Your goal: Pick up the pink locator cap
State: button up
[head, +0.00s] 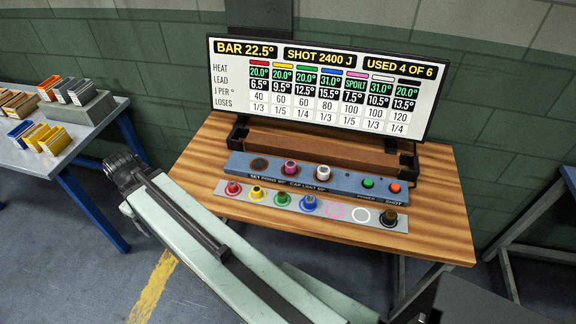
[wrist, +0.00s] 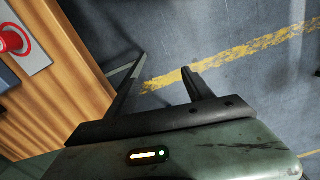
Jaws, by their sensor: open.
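The pink locator cap (head: 291,168) stands in the blue panel (head: 256,175) on the wooden table, between a dark empty round spot and a white cap (head: 323,171). It is not visible in the wrist view. My gripper (wrist: 165,66) is open and empty in the wrist view, with its two dark fingers spread over the grey floor beside the table edge. In the head view my pale green arm reaches up to the table's left side, apart from the pink cap.
A grey strip (head: 385,234) in front holds red, yellow, green, blue and black caps, with empty pink and white rings. The red cap (wrist: 11,41) shows at the wrist view's left edge. A sign board (head: 325,88) stands behind. A side table (head: 99,133) with bins is left.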

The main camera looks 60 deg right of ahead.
jog(key=s+d+r+n+p, duration=0.1)
jog(key=d+r+n, duration=0.1)
jog(key=d, duration=0.6)
jog(key=s+d+r+n+p, duration=0.1)
jog(key=s+d+p, duration=0.1)
jog(key=d, duration=0.6)
notch_tip(320, 180, up, 4)
jog(key=n+p, duration=0.4)
jog(key=n, duration=0.4)
send_over(291, 164)
jog(key=shift+s+a+r, duration=0.15)
jog(key=shift+s, duration=0.2)
notch_tip(291, 164, down, 3)
jog(key=b, duration=0.3)
jog(key=shift+b, duration=0.3)
jog(key=f+b, duration=0.5)
jog(key=shift+w+f, duration=0.1)
jog(key=shift+w, duration=0.3)
jog(key=shift+r, duration=0.2)
grip_shut()
